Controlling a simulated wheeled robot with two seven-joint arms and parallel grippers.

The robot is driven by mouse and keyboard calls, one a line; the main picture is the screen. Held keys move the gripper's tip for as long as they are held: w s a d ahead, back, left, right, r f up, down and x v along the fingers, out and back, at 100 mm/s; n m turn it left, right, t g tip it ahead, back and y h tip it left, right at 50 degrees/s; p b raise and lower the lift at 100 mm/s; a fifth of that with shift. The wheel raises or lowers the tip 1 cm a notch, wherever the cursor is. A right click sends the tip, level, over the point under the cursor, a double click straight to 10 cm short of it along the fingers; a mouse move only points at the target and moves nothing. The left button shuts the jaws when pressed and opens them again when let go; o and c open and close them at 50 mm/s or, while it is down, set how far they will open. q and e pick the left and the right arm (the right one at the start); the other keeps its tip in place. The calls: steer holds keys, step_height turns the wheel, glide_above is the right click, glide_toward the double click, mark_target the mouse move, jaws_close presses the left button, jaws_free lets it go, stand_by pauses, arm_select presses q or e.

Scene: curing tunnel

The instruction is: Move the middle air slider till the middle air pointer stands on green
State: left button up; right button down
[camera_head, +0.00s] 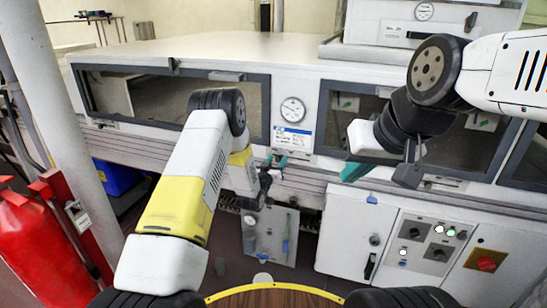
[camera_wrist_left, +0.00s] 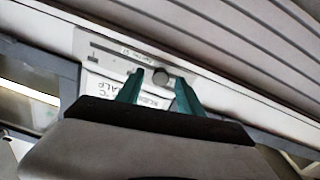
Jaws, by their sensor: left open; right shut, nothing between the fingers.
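In the left wrist view, a dark round knob (camera_wrist_left: 160,77) sits on a pale slotted strip (camera_wrist_left: 105,48) with small lettering, probably an air slider; which one I cannot tell. My left gripper (camera_wrist_left: 161,91) is open, its teal fingers on either side of the knob; contact is unclear. In the head view my left gripper (camera_head: 275,164) is below the round dial, at the tunnel's front edge, and hides the knob. Small plates with green marks (camera_head: 345,103) show behind the right window; no pointer can be read. My right gripper (camera_head: 355,172) is shut and empty in front of that window.
A white-faced dial (camera_head: 293,110) and a label (camera_head: 291,138) are on the tunnel front (camera_head: 310,95). A control cabinet (camera_head: 378,240) stands below right. A red extinguisher (camera_head: 40,245) and grey post (camera_head: 78,130) stand at left.

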arm_select(q)
steer(key=shift+a, duration=0.1)
jaws_close()
steer(key=shift+r, duration=0.1)
stand_by(1.1)
